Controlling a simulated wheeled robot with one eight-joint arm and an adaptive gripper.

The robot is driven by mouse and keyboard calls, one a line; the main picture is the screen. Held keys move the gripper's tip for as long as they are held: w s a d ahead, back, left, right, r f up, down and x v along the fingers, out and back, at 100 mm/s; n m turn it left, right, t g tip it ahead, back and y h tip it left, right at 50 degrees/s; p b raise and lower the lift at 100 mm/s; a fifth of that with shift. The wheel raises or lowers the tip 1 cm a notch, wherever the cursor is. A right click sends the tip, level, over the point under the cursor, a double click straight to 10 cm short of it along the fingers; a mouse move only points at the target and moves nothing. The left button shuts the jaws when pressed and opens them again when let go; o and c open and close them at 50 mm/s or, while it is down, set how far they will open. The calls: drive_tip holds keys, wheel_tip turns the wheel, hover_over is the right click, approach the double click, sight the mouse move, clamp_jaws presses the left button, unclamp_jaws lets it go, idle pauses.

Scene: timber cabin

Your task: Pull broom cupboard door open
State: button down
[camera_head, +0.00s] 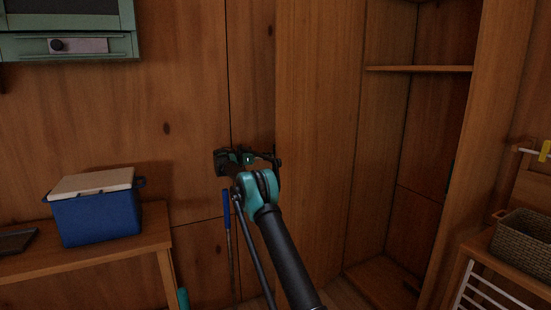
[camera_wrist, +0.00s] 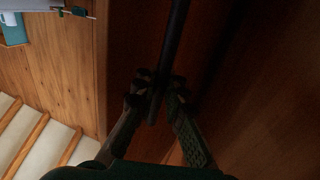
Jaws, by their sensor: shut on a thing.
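The broom cupboard door (camera_head: 318,130) is a tall wooden panel standing well open, swung out to the left of the cupboard opening. My gripper (camera_head: 276,160) is at the door's left edge, about mid-height in the head view. In the wrist view my gripper (camera_wrist: 157,88) is shut on a dark bar handle (camera_wrist: 175,45), with a finger on each side of it. The handle is hard to make out in the head view. The cupboard interior shows a shelf (camera_head: 418,69) and an empty-looking lower space.
A blue cooler box (camera_head: 97,217) with a pale lid stands on a wooden bench (camera_head: 100,249) at left. A green wall cabinet (camera_head: 70,28) hangs above. A blue-handled tool (camera_head: 227,212) hangs behind my arm. A wicker basket (camera_head: 524,240) sits at right.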

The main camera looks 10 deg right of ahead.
drive_tip(key=shift+a, duration=0.1)
drive_tip(key=c, duration=1.6)
unclamp_jaws()
drive_tip(key=shift+w+a, duration=0.2)
drive_tip(key=shift+a, duration=1.65)
drive_tip(key=shift+w+a, duration=0.15)
drive_tip(key=shift+a, duration=1.7)
drive_tip(key=shift+s, duration=0.1)
